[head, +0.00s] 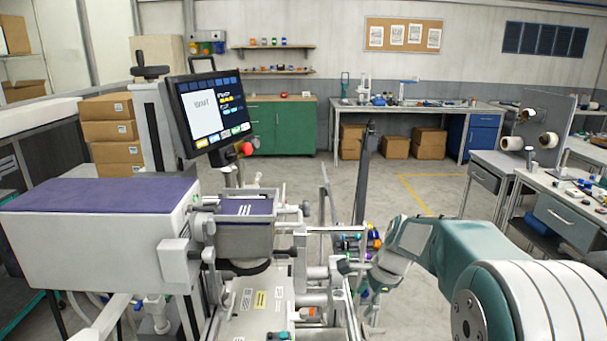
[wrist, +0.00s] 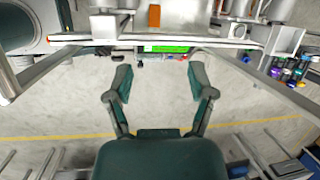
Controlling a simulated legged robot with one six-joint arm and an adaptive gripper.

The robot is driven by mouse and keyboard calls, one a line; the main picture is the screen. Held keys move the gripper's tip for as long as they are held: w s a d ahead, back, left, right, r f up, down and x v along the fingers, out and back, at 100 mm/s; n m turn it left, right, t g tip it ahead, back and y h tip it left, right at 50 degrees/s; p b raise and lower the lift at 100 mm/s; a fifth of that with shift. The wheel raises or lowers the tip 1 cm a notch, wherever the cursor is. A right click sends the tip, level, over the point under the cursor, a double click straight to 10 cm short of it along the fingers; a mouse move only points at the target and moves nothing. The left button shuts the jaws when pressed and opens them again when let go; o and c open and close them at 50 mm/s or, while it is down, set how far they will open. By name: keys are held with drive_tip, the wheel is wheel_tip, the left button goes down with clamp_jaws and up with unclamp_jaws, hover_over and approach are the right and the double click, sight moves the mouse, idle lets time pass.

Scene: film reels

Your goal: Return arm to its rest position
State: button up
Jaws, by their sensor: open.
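My arm, teal and white, comes in from the lower right in the head view. My gripper (head: 368,283) hangs beside the right side of the machine, and its fingers are small and partly lost against the clutter there. In the wrist view my gripper (wrist: 160,88) is open, with its two dark green fingers spread apart and nothing between them. Below the fingers lies grey floor with a yellow line. The machine's pale metal edge (wrist: 215,42) runs across just beyond the fingertips.
The machine (head: 100,220) with a purple top and a tilted screen (head: 212,113) fills the left. Film reels (head: 548,140) hang on a panel at right, by a workbench (head: 570,215). Coloured spools (wrist: 290,75) sit at the machine's side. Open floor (head: 420,185) lies behind.

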drive_tip(key=s+r+n, duration=0.2)
drive_tip(key=s+r, duration=0.1)
drive_tip(key=s, duration=0.1)
drive_tip(key=s+r+n+t+h, duration=0.1)
drive_tip(key=s+r+n, duration=0.2)
drive_tip(key=s, duration=0.2)
drive_tip(key=s+r+n, duration=0.2)
drive_tip(key=s+n, duration=0.1)
drive_tip(key=s, duration=0.2)
drive_tip(key=shift+a+r+t+h, duration=0.25)
drive_tip(key=shift+r+t+h, duration=0.15)
drive_tip(key=s+d+n+t+h, duration=0.1)
drive_tip(key=s+n+t, duration=0.1)
drive_tip(key=s+n, duration=0.6)
drive_tip(key=s, duration=0.5)
drive_tip(key=shift+s+h, duration=0.3)
